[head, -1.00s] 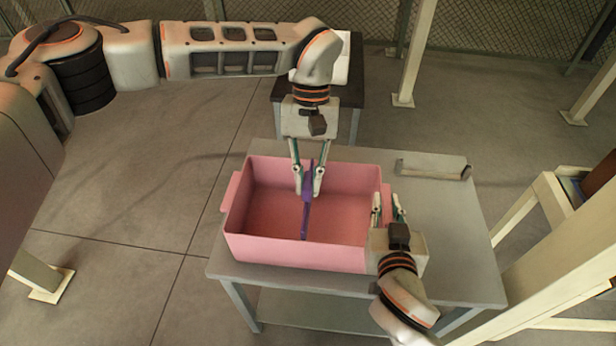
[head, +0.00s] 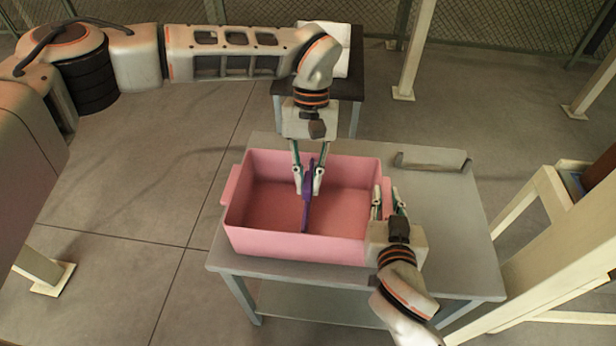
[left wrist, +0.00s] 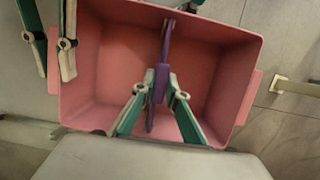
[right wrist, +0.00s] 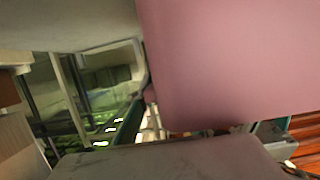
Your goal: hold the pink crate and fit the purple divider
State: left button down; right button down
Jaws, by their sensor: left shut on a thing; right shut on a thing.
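The pink crate (head: 262,244) stands open on the grey table; its walls also show in the left wrist view (left wrist: 95,60). My left gripper (head: 308,190) reaches down over the far wall and is shut on the purple divider (head: 306,213). The divider is upright near the crate's middle, running from far to near wall; it also shows in the left wrist view (left wrist: 163,85). I cannot tell whether its lower edge touches the floor. My right gripper (head: 388,205) is shut on the crate's right end, at the handle. A pink wall (right wrist: 230,60) fills much of the right wrist view.
A grey angled piece (head: 432,161) lies at the table's far right. The table (head: 455,230) is bare to the right of the crate. A small dark stand (head: 345,88) is behind, and a pale frame (head: 540,210) stands at the right.

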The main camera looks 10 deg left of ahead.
pick_arm(q)
jog(key=shift+f, duration=0.85)
jog(key=c, duration=1.9)
grip_release()
jog(key=v, duration=1.2)
pick_arm(e)
jog(key=c, duration=1.8)
grip_release()
jog(key=shift+c, duration=0.2)
